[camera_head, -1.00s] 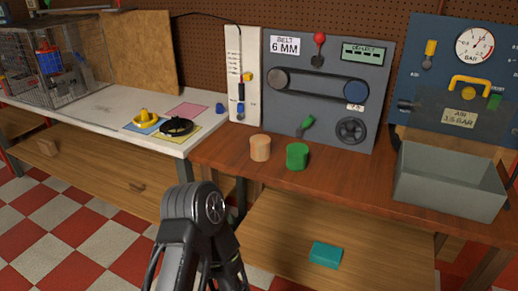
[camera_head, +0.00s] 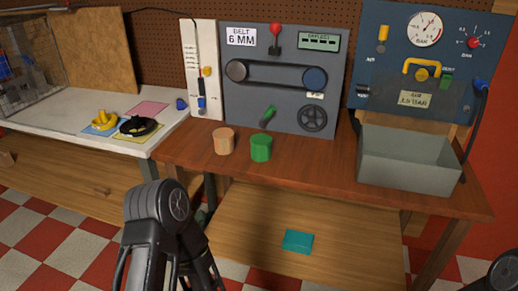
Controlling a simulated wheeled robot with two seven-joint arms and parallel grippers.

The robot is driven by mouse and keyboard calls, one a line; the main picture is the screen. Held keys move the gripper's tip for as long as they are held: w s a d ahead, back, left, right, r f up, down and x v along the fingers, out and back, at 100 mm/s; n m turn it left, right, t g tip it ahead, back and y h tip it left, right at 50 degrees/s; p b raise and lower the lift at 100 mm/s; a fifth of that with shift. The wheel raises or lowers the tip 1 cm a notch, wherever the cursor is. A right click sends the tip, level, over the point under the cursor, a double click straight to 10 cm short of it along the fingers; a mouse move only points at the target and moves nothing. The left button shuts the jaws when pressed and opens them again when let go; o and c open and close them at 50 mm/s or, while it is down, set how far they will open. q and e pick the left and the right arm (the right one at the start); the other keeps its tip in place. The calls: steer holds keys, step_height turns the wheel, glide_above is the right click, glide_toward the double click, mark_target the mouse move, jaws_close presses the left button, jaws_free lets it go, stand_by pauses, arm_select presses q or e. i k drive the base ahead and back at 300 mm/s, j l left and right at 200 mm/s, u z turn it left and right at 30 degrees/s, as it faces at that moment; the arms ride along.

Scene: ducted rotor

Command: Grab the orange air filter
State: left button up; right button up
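A light orange cylinder (camera_head: 223,141), which looks like the orange air filter, stands upright on the brown wooden bench (camera_head: 335,178), near its left end. A green cylinder (camera_head: 261,148) stands close to its right. Nothing holds either one. Part of my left arm rises at the bottom, left of centre, in front of the bench. A small part of my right arm shows in the bottom right corner. Neither gripper's fingers can be seen.
A grey open bin (camera_head: 408,172) stands on the bench's right part. The belt panel (camera_head: 283,103) and air panel (camera_head: 385,100) stand behind. A teal block (camera_head: 298,241) lies on the lower shelf. A white table (camera_head: 55,112) adjoins at left. The bench's middle front is clear.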

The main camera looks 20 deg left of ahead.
mark_target(223, 138)
steer(key=i+j+z, duration=0.15)
steer(key=j, duration=0.2)
steer(key=i+j+z, duration=0.15)
steer(key=j, duration=0.2)
steer(key=j+z, duration=0.15)
steer(key=j, duration=0.2)
steer(key=i+j+z, duration=0.15)
steer(key=j, duration=0.25)
